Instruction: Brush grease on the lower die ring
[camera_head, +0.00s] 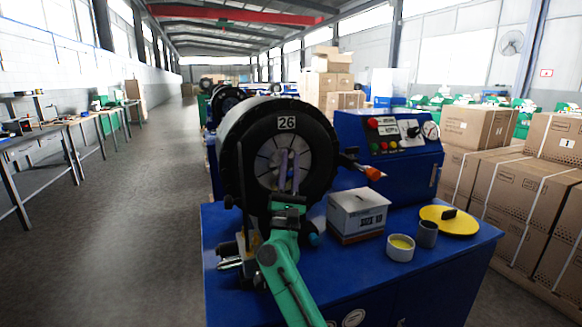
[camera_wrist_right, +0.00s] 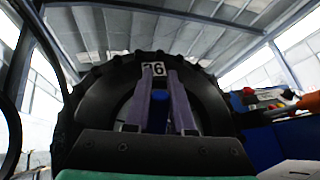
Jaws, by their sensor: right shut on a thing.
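The crimper's black round head (camera_head: 240,140) carries a "26" plate (camera_head: 287,123) and surrounds a ring of grey die segments (camera_head: 270,160). My right gripper (camera_head: 289,158) stands in front of the die ring, its two grey-purple fingers pointing up across it. In the right wrist view the fingers (camera_wrist_right: 158,78) rise in front of the black head (camera_wrist_right: 95,110). The lower die ring is largely hidden behind my gripper; contact cannot be told. An open tin of yellow grease (camera_head: 400,247) stands on the blue bench. My left gripper is out of view.
An orange-tipped handle (camera_head: 374,173) juts out near the control box (camera_head: 400,150). Stacked cartons (camera_head: 500,190) are at right.

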